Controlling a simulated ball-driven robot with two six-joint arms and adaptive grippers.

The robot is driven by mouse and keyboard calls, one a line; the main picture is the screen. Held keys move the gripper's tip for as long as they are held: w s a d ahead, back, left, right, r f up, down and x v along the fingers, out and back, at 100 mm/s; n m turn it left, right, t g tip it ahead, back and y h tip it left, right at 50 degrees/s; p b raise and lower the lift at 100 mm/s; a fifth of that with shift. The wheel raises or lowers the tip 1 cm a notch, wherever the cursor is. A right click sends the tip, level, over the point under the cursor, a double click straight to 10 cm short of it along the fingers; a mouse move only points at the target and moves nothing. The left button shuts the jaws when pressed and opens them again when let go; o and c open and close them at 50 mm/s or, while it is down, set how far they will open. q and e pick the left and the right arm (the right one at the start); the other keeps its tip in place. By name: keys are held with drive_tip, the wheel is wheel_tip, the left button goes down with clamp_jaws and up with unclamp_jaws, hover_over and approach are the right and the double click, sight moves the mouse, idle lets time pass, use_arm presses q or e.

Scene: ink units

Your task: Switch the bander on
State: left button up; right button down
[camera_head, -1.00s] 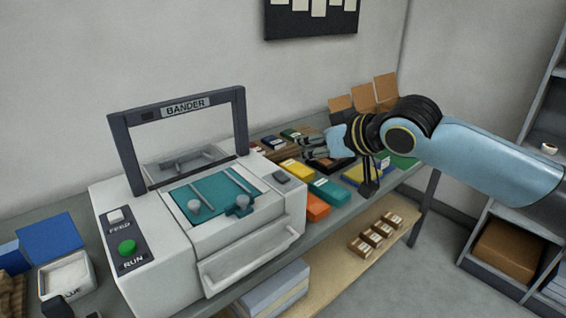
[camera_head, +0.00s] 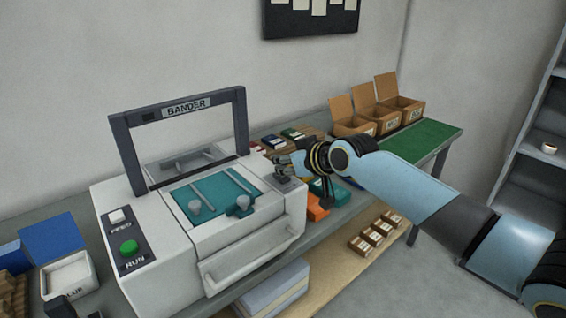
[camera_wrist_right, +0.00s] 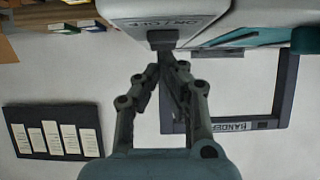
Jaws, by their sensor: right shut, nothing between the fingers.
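The bander (camera_head: 250,235) is a grey-white machine with a dark arch and a teal bed. Its ON/OFF label (camera_wrist_right: 168,22) and a dark switch (camera_wrist_right: 163,38) show in the right wrist view, which sees the machine upside down. In the head view my gripper covers most of that switch. My right gripper (camera_head: 284,166) is shut and empty at the bander's right rear corner. In the right wrist view its fingertips (camera_wrist_right: 165,65) are very close to the switch; I cannot tell whether they touch. My left gripper is not in view.
The green RUN button (camera_head: 129,248) and white FEED button (camera_head: 117,216) are on the bander's left side. Open cardboard boxes (camera_head: 352,120) stand at the back right near a green mat (camera_head: 425,143). Several books lie right of the bander, partly behind my arm.

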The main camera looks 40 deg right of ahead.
drive_tip(key=shift+w+f+b, duration=0.2)
drive_tip(key=shift+f+b, duration=0.1)
drive_tip(key=shift+f, duration=0.05)
drive_tip(key=shift+s, duration=0.15)
